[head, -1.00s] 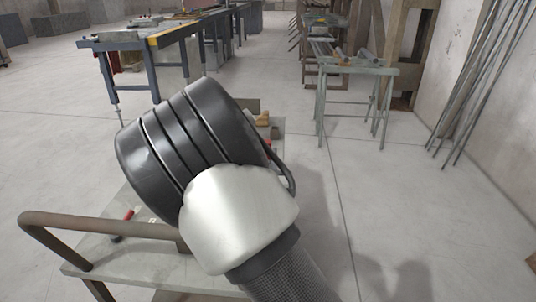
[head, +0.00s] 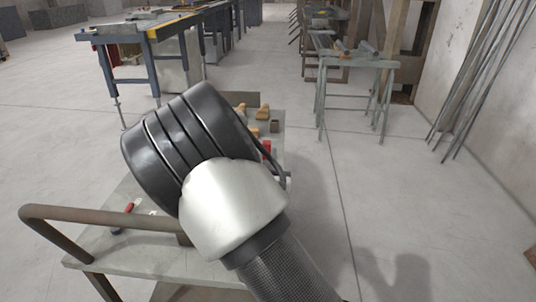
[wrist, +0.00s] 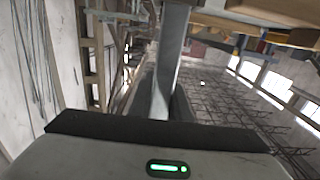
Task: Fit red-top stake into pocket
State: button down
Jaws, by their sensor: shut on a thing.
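My gripper (wrist: 172,20) is shut on what I take to be the red-top stake. A straight grey bar runs up from the gripper body in the wrist view; I cannot tell whether it is a finger or the stake. In the head view my dark wrist and silver arm link hide the gripper. A red piece (head: 266,149) shows just right of my wrist; whether it is the stake's top is unclear. A small brown block with a dark top (head: 274,126) stands at the cart's far right; I cannot tell if it is the pocket.
The grey cart top (head: 205,262) has a brown tube handle (head: 110,225) at the near left. A red-and-black tool (head: 128,209) lies on it. Tan wooden pieces (head: 262,112) stand at its far end. A metal trestle (head: 355,65) stands beyond; floor to the right is clear.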

jog(key=shift+f, duration=0.65)
jog(key=c, duration=1.6)
grip_release()
jog(key=shift+o, duration=0.2)
notch_tip(320, 180, up, 10)
jog(key=p, duration=0.3)
